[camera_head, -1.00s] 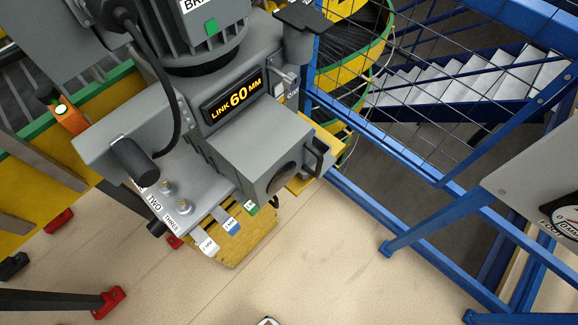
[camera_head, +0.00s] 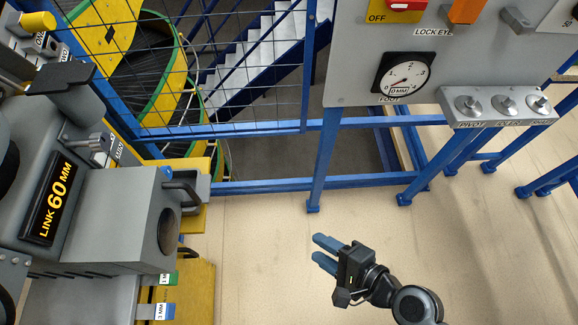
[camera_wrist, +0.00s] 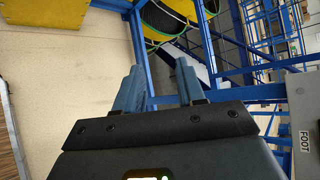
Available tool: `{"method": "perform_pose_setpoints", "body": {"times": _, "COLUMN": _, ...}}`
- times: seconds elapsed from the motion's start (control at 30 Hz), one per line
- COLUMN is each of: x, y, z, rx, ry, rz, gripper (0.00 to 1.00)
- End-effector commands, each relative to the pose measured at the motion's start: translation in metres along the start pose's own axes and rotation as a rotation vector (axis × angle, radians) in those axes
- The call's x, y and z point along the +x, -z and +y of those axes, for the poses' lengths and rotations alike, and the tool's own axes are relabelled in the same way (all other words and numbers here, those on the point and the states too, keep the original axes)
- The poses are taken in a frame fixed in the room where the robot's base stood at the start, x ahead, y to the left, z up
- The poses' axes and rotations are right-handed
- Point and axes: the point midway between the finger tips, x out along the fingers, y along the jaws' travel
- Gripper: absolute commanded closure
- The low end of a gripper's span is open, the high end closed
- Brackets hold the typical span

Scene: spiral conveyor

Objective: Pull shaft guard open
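The shaft guard appears to be the grey box-shaped cover (camera_head: 115,215) on the machine at the left of the head view. Its right end has a round dark opening, with a dark handle (camera_head: 187,188) at the upper right corner. The cover looks closed against the machine body. My gripper (camera_head: 318,249) is at the lower middle of the head view, right of the cover and well apart from it, over bare floor. Its two blue fingers are spread with nothing between them; they also show apart in the wrist view (camera_wrist: 160,68). I cannot make out the guard in the wrist view.
A blue frame with mesh (camera_head: 225,95) stands behind. A grey control panel (camera_head: 355,60) with a dial and a knob box (camera_head: 500,105) is at the upper right. Yellow plates (camera_head: 197,290) with labelled tabs jut out below the cover. The pale floor between is clear.

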Motion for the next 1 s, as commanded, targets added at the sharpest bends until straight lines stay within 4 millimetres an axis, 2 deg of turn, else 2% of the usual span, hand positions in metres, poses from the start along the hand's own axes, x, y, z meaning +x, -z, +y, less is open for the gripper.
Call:
{"method": "perform_pose_setpoints", "body": {"times": 0.03, "x": 0.024, "y": -0.009, "z": -0.009, "rx": 0.089, "ry": -0.006, "rz": -0.075, "gripper": 0.61}}
{"method": "perform_pose_setpoints", "body": {"times": 0.1, "x": 0.051, "y": -0.025, "z": -0.022, "rx": 0.231, "ry": -0.026, "rz": -0.183, "gripper": 0.61}}
{"method": "perform_pose_setpoints", "body": {"times": 0.2, "x": 0.084, "y": -0.054, "z": -0.045, "rx": 0.423, "ry": -0.069, "rz": -0.343, "gripper": 0.61}}
{"method": "perform_pose_setpoints", "body": {"times": 0.3, "x": 0.107, "y": -0.084, "z": -0.07, "rx": 0.591, "ry": -0.124, "rz": -0.494, "gripper": 0.61}}
{"method": "perform_pose_setpoints", "body": {"times": 0.4, "x": 0.121, "y": -0.111, "z": -0.093, "rx": 0.716, "ry": -0.177, "rz": -0.618, "gripper": 0.61}}
{"method": "perform_pose_setpoints", "body": {"times": 0.53, "x": 0.129, "y": -0.132, "z": -0.112, "rx": 0.812, "ry": -0.226, "rz": -0.717, "gripper": 0.61}}
{"method": "perform_pose_setpoints", "body": {"times": 0.77, "x": 0.139, "y": -0.148, "z": -0.12, "rx": 0.847, "ry": -0.248, "rz": -0.754, "gripper": 0.61}}
{"method": "perform_pose_setpoints", "body": {"times": 1.0, "x": 0.166, "y": -0.174, "z": -0.123, "rx": 0.844, "ry": -0.247, "rz": -0.753, "gripper": 0.61}}
